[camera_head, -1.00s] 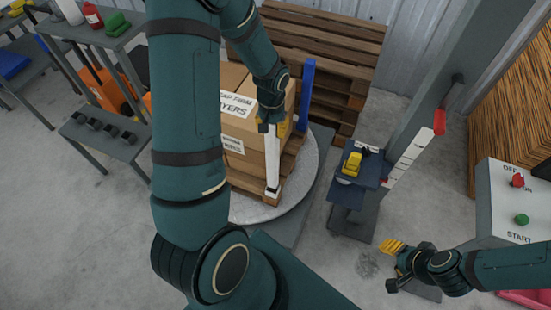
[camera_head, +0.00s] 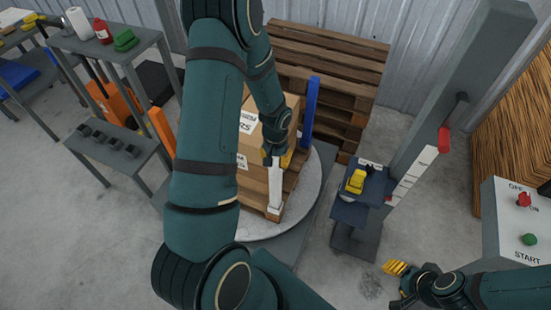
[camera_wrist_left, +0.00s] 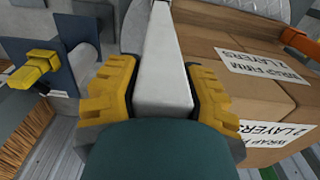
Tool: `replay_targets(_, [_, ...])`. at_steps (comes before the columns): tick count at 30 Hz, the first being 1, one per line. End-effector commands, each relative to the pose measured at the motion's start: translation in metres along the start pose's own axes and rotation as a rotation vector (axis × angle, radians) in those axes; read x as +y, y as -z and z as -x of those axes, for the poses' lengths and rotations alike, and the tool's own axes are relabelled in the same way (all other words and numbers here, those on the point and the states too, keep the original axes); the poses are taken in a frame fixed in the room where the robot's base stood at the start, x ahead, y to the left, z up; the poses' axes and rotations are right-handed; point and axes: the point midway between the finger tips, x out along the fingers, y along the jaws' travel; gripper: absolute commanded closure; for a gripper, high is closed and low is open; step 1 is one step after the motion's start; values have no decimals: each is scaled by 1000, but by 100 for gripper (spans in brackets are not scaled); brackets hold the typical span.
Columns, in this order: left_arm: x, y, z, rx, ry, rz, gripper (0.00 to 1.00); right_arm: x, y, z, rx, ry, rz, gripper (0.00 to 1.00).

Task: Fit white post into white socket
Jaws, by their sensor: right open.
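The white post (camera_head: 275,187) stands nearly upright at the near corner of the loaded wooden pallet. My left gripper (camera_head: 277,159) is shut on its upper part. In the left wrist view, the yellow finger pads (camera_wrist_left: 158,92) press both sides of the post (camera_wrist_left: 167,50). The post's lower end is at the pallet corner; I cannot make out the white socket or tell whether the post is inside it. My right gripper (camera_head: 396,268) is open and empty at the lower right, away from the pallet.
Boxes (camera_head: 252,163) fill the pallet on a round turntable (camera_head: 313,190). A blue post (camera_head: 311,112) stands at another corner. A grey mast (camera_head: 450,90) with a blue carriage (camera_head: 362,212) is to the right. A control box (camera_head: 505,235) stands far right.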

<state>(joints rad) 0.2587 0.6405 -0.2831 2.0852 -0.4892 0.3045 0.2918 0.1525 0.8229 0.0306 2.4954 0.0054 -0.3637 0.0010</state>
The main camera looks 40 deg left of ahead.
Motion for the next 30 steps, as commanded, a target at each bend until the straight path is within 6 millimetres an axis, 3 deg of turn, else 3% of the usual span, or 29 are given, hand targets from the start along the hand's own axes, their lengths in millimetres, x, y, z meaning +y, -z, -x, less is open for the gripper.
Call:
replay_targets(1, [0, 0, 0, -1, 0, 0, 42, 0, 0, 0, 0, 0, 0, 53])
replay_targets(2, [0, 0, 0, -1, 0, 0, 35, 0, 0, 0, 0, 0, 0, 53])
replay_targets(14, [0, 0, 4, -1, 0, -1, 35, -1, 1, 4, 1, 0, 0, 53])
replay_targets(17, [0, 1, 15, 3, 0, 0, 35, -1, 1, 4, 0, 1, 0, 53])
replay_targets(30, [0, 0, 101, 3, 0, 0, 35, -2, 1, 7, 0, 1, 0, 53])
